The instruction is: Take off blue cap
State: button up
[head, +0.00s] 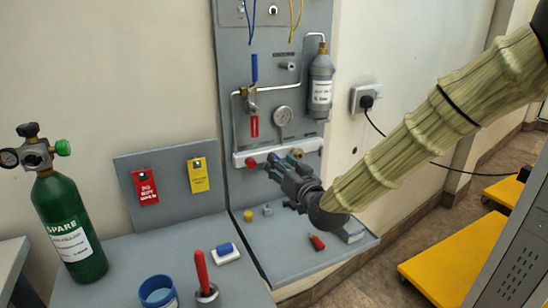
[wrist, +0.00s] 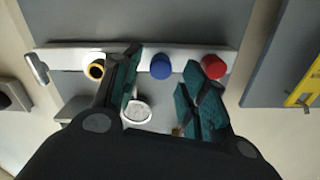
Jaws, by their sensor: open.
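The blue cap (wrist: 161,66) sits on the white manifold bar (wrist: 205,54) in the wrist view, between a red cap (wrist: 213,66) and a port with a yellow ring (wrist: 96,70). My gripper (wrist: 162,76) is open, with one dark finger on each side of the blue cap and a visible gap to it on both sides. Nothing is held. In the head view my gripper (head: 279,168) is close in front of the same bar (head: 313,144) and partly hides the ports there. The red cap (head: 252,163) shows at the bar's left end.
A gauge (head: 283,116) and a grey cylinder (head: 321,85) are above the bar. Small loose parts, including a red one (head: 317,242), lie on the grey shelf (head: 290,265) below. A green cylinder (head: 70,225) and a blue cup (head: 157,290) stand at left.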

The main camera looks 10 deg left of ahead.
dwell(0.3)
jog(key=shift+a+m, duration=0.1)
jog(key=shift+m, duration=1.7)
jog(key=m, duration=0.3)
jog(key=shift+p, duration=0.35)
jog(key=shift+m, duration=0.4)
